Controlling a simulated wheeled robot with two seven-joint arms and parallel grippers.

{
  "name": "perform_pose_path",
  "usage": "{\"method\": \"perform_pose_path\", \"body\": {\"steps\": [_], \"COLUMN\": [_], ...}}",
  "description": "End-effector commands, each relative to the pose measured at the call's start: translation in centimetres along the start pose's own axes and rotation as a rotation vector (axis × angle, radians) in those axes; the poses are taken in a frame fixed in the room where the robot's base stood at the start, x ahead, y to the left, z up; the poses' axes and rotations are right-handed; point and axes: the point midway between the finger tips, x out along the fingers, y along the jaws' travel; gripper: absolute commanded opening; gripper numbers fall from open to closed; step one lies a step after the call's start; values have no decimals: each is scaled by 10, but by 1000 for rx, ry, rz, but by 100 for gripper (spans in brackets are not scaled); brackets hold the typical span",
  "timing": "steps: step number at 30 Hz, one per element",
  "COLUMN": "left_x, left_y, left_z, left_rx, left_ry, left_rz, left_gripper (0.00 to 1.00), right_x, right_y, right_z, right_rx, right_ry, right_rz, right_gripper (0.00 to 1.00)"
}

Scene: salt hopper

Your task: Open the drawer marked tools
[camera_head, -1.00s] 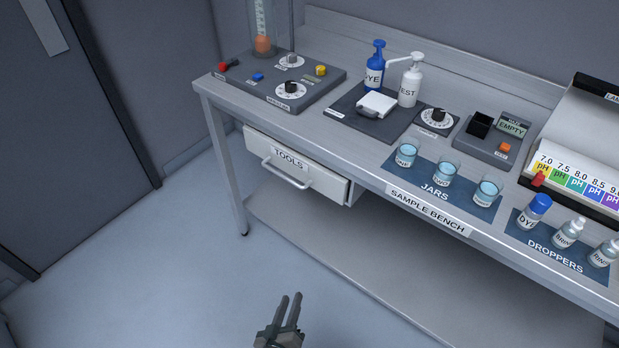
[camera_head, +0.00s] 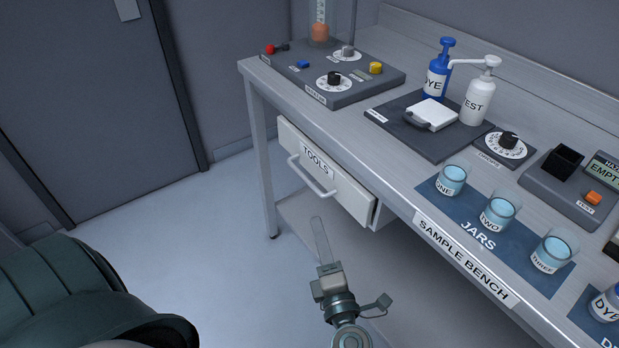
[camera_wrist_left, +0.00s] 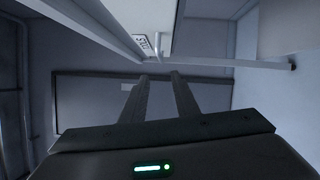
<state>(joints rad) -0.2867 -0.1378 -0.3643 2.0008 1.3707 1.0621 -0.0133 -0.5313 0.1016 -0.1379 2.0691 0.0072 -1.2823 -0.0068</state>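The drawer marked TOOLS (camera_head: 345,190) has a white front and a bar handle (camera_head: 310,181), and hangs under the left part of the bench. I cannot tell whether it stands slightly out. My left gripper (camera_head: 319,222) is in front of and below the drawer in the head view, its fingers pointing up the picture, apart from the handle. In the left wrist view the two fingers (camera_wrist_left: 160,78) are spread with nothing between them. The drawer's label (camera_wrist_left: 141,43) and handle (camera_wrist_left: 157,46) show beyond the fingertips. My right gripper is not in view.
The sample bench (camera_head: 400,85) carries a control panel (camera_head: 335,78), a blue bottle (camera_head: 437,75), a white bottle (camera_head: 478,97) and several jars, one marked TWO (camera_head: 499,212). A bench leg (camera_head: 263,160) stands left of the drawer. Floor (camera_head: 180,225) is open to the left.

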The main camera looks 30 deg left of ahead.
Motion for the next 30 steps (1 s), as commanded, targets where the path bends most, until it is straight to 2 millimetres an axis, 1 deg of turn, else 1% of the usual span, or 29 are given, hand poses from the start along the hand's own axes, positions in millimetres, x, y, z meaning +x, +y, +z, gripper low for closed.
{"method": "perform_pose_path", "body": {"steps": [8,14,17,23,27,30], "left_x": [5,23,38,73,98,116], "left_y": [0,0,0,1,0,0], "left_z": [0,0,0,1,0,1], "left_rx": [2,4,4,4,4,3], "left_ry": [-1,-2,-2,-3,-2,-3], "left_rz": [3,4,5,6,5,5], "left_gripper": [28,28,28,28,28,28], "right_x": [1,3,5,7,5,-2], "right_y": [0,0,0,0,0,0], "right_z": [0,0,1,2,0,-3], "right_rx": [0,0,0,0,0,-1], "right_ry": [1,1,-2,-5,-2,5], "right_rz": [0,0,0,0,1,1], "right_gripper": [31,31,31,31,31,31]}}
